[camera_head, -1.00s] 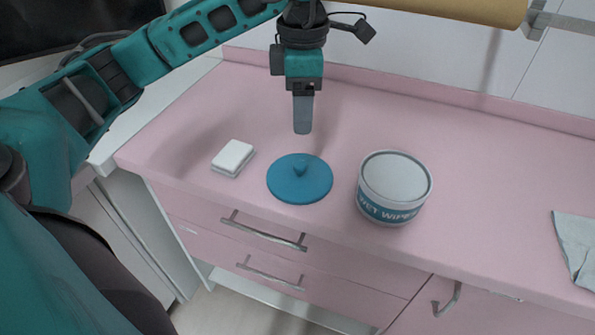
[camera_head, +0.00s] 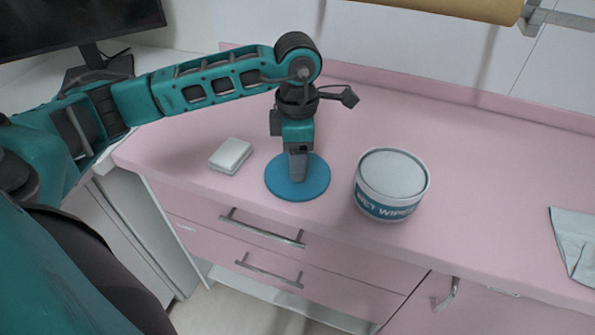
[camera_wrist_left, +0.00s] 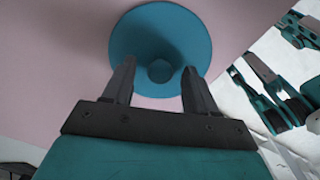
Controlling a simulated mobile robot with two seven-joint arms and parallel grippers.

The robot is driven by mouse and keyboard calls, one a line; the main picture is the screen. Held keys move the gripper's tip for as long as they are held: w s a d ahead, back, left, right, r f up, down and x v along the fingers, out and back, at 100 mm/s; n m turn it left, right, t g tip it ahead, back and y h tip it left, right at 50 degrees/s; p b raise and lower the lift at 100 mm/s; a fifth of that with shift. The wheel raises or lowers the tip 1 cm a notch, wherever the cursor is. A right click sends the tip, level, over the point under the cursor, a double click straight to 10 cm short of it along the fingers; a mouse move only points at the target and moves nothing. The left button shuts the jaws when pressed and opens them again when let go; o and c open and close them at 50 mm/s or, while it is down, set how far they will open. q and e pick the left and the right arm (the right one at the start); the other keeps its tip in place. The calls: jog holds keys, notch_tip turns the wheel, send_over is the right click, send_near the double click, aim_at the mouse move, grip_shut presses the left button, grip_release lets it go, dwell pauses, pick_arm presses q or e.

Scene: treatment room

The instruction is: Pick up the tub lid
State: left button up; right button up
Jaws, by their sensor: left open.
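The tub lid is a round blue disc (camera_head: 312,188) lying flat on the pink counter. In the left wrist view the lid (camera_wrist_left: 160,32) shows with its small round knob (camera_wrist_left: 159,71) in the middle. My left gripper (camera_head: 298,178) points down over the lid and hides the knob in the head view. In the left wrist view its open fingers (camera_wrist_left: 158,78) stand on either side of the knob, with gaps between. The wet wipes tub (camera_head: 390,190), white with a blue label band, stands to the right of the lid. My right gripper is not in view.
A small white block (camera_head: 231,156) lies on the counter left of the lid. A pale folded cloth (camera_head: 575,245) lies at the far right. The pink counter (camera_head: 480,180) is clear between tub and cloth. Drawers with handles are below the front edge.

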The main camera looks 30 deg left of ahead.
pick_arm(q)
grip_shut()
dwell(0.4)
jog(key=shift+r, duration=0.15)
